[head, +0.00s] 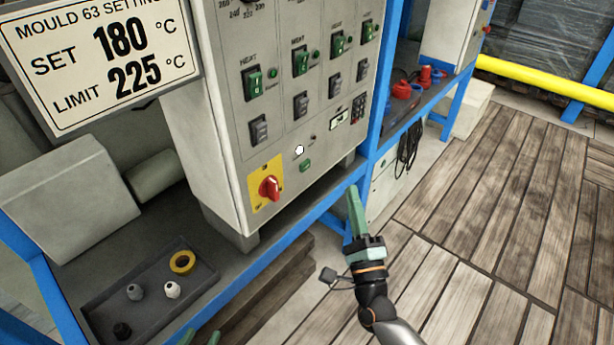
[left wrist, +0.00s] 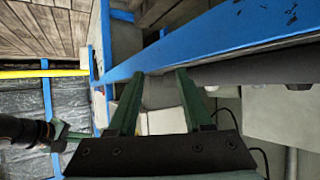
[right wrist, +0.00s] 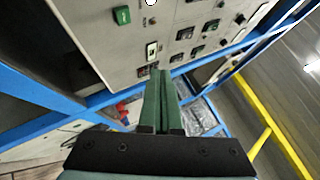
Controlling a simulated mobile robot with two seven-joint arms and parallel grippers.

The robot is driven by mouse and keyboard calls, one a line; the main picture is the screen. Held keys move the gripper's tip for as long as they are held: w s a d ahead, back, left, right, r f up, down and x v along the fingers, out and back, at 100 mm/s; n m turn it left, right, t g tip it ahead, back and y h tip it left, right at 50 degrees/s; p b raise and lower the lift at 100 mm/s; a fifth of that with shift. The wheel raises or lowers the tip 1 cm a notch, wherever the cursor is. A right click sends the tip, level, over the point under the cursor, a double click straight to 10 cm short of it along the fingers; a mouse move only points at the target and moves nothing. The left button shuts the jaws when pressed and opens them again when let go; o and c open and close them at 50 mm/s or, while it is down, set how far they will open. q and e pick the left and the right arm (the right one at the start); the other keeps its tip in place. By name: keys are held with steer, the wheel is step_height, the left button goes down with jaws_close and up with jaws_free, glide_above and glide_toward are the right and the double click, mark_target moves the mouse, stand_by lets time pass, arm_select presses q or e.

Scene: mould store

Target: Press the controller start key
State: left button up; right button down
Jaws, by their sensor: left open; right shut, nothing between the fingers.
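The controller (head: 240,120) is a tall grey cabinet on the blue-framed bench, with rows of rocker switches. Low on its front are a small green key (head: 305,166), a round white button (head: 299,149) and a red rotary knob (head: 269,187) on a yellow plate. I cannot read which is the start key. The right wrist view shows the green key (right wrist: 122,15) at the upper left. My right gripper (head: 354,190) is shut and empty, below and right of the green key, apart from the panel. My left gripper (left wrist: 155,72) is open and empty; only its fingertips show at the head view's bottom edge.
A setting sign (head: 100,60) reads SET 180 °C, LIMIT 225 °C. A dark tray (head: 105,292) on the bench holds a yellow ring (head: 182,262) and small fittings. A blue bench rail (head: 290,232) runs below the controller. The plank floor at right is clear.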

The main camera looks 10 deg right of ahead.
mark_target(305, 166)
arm_select(q)
steer(key=shift+w+r, duration=0.1)
stand_by(0.3)
steer(key=w+r+m+t+h+b, duration=0.2)
steer(key=w+r+t, duration=0.2)
steer(key=r, duration=1.1)
steer(key=shift+w+d+r+t+h+b, duration=0.2)
steer(key=shift+r+t+h+b, duration=0.15)
steer(key=shift+t, duration=1.25)
arm_select(e)
steer(key=w+a, duration=0.5)
steer(key=w, duration=0.2)
steer(key=shift+a, duration=0.15)
arm_select(q)
steer(key=shift+r, duration=0.1)
steer(key=shift+f, duration=0.2)
arm_select(e)
steer(key=shift+w+a, duration=0.1)
arm_select(q)
steer(key=shift+f+b, duration=0.1)
steer(key=shift+b, duration=0.2)
arm_select(e)
steer(key=shift+w+a, duration=0.2)
steer(key=shift+w, duration=0.05)
